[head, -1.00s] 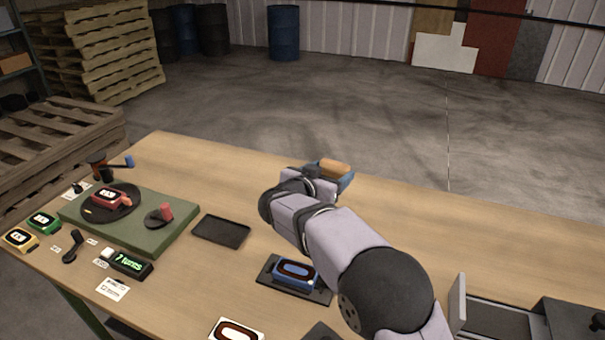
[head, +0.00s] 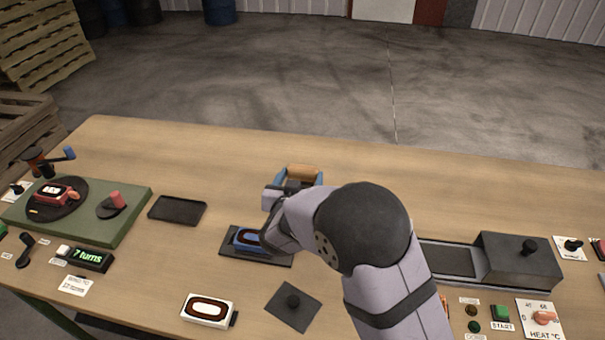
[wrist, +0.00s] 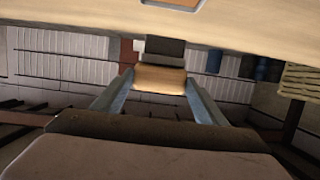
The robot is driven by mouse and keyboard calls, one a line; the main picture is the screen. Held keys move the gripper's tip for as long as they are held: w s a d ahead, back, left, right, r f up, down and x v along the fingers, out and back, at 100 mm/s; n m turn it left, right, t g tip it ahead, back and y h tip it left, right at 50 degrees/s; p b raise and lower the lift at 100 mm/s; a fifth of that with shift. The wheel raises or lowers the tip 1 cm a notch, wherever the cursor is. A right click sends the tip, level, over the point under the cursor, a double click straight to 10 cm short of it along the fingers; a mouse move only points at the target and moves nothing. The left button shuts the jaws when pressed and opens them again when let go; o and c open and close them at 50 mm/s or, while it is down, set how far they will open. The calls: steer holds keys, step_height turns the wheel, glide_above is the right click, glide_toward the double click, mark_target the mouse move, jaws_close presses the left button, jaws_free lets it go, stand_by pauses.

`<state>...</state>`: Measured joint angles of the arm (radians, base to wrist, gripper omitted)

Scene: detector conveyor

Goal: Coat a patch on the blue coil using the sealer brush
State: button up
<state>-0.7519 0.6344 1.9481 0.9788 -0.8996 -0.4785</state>
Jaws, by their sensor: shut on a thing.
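The blue coil (head: 247,239) lies on a dark flat plate (head: 236,257) left of my arm, its right part hidden by my wrist. My gripper (wrist: 160,83) has two blue-grey fingers shut on a tan, wood-like block, seemingly the handle of the sealer brush (wrist: 160,79). A dark grey part shows past the block in the wrist view. In the head view the held tan block (head: 303,171) is beyond the coil, toward the table's far side, apart from it. I cannot make out bristles.
An empty black tray (head: 178,210) lies left. A conveyor box (head: 520,260) stands right.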

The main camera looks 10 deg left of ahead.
steer(key=shift+f+b, duration=2.75)
steer(key=shift+f, duration=0.2)
steer(key=shift+f+b, duration=0.4)
steer(key=shift+f, duration=0.2)
steer(key=shift+r+p, duration=3.3)
steer(key=shift+r, duration=0.3)
